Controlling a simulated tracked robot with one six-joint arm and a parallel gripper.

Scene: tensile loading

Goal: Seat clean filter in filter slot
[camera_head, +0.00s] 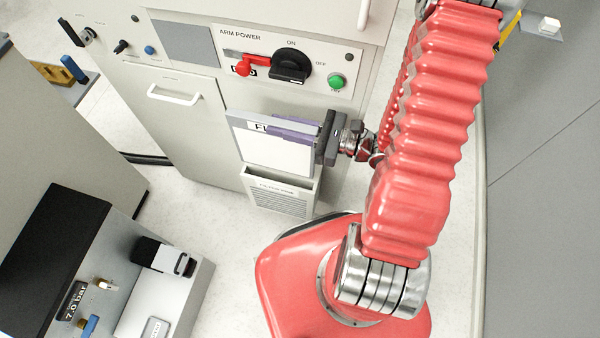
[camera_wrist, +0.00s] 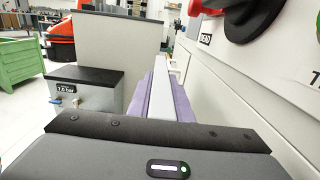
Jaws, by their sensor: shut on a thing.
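The clean filter (camera_head: 275,155) is a flat white panel with a purple edge and a partly hidden dark label. My gripper (camera_head: 328,138) is shut on its right end and holds it upright in front of the cabinet. In the wrist view the filter (camera_wrist: 168,95) extends away from my gripper (camera_wrist: 155,130) as a white strip with purple sides. The filter slot (camera_head: 279,192) is a pale holder with a vented front, low on the cabinet. The filter stands above it in the picture; whether its lower edge is inside the slot is hidden.
A drawer handle (camera_head: 174,95) is to the left. A grey gauge unit (camera_head: 165,290) stands at lower left, with clear floor between.

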